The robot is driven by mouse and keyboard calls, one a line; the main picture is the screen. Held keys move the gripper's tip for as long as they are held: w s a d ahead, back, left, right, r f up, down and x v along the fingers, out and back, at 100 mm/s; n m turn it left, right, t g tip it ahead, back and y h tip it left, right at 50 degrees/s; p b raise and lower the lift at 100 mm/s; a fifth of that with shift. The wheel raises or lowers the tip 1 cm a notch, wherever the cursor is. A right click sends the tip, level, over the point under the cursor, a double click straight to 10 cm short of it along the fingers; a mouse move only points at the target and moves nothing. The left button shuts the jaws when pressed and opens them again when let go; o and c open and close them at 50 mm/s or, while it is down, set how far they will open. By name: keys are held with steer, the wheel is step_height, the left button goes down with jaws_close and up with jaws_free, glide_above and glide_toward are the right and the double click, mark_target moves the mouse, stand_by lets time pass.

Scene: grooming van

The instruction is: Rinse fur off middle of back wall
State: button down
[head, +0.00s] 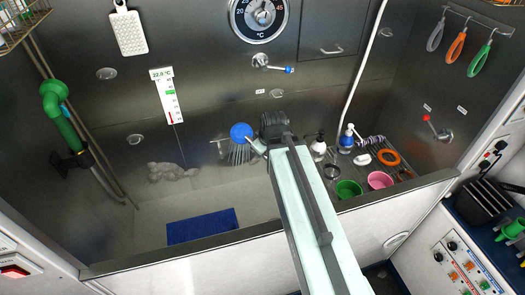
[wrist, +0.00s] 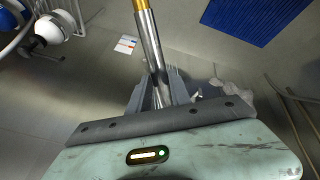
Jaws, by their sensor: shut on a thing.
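My gripper (head: 262,144) is shut on a hand shower with a round blue head (head: 241,132), in front of the back wall (head: 205,100). In the wrist view, the fingers (wrist: 165,90) close around its metal handle (wrist: 150,45), which has a gold band. Grey streaks that look like spray (head: 238,155) fan out below the head. A grey fur clump (head: 172,172) is low on the back wall, left of the shower head and apart from it. The fur also shows right of the fingers in the wrist view (wrist: 236,92). The head's face is not clear.
A blue mat (head: 202,227) lies in the tub (head: 150,262). A green pipe (head: 62,120) runs along the left wall. Bottles (head: 318,148), a green bowl (head: 348,189) and a pink bowl (head: 380,180) stand on the right. The wall around the fur looks clear.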

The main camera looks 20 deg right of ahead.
steer(key=shift+d, duration=0.55)
steer(key=shift+a, duration=0.65)
steer(key=shift+d, duration=0.1)
steer(key=shift+d, duration=0.55)
